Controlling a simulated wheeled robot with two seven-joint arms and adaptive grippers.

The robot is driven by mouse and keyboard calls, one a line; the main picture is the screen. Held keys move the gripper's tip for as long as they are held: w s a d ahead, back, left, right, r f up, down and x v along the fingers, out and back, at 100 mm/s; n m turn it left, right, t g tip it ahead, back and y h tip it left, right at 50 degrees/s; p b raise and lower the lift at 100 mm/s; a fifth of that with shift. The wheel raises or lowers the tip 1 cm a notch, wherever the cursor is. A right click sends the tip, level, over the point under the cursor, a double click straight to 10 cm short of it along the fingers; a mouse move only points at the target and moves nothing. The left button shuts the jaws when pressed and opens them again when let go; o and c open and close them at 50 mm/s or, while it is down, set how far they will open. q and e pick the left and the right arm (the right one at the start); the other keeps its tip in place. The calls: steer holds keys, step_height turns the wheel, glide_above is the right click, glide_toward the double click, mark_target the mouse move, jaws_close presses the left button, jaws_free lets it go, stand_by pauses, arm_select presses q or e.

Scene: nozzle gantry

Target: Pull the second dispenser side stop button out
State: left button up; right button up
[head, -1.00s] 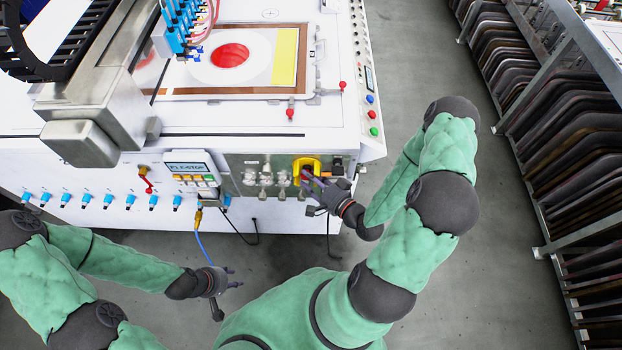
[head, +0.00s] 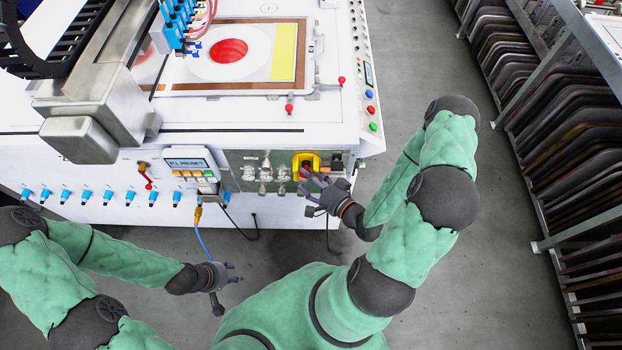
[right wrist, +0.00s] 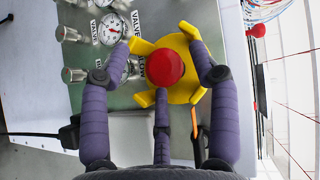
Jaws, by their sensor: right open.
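The red stop button (head: 305,172) sits in a yellow guard (head: 315,160) on the panel at the front side of the white machine. In the right wrist view the round red button (right wrist: 165,67) faces me, with yellow guard lobes (right wrist: 190,92) around it. My right gripper (head: 314,186) is open just in front of the button. In the right wrist view its fingers (right wrist: 163,62) are spread on either side of and below the button; I cannot tell whether they touch it. My left gripper (head: 233,273) hangs empty, low and away from the machine; its fingers look apart.
Gauges and valves (head: 265,172) sit left of the button. A small display with keys (head: 190,164) is further left, with a row of blue fittings (head: 108,195). A cable (head: 240,225) hangs below the panel. Racks (head: 560,130) stand right, across clear floor.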

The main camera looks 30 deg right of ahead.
steer(key=v, duration=1.2)
stand_by(0.3)
steer(key=shift+a+f, duration=0.1)
steer(key=shift+f, duration=0.05)
stand_by(0.4)
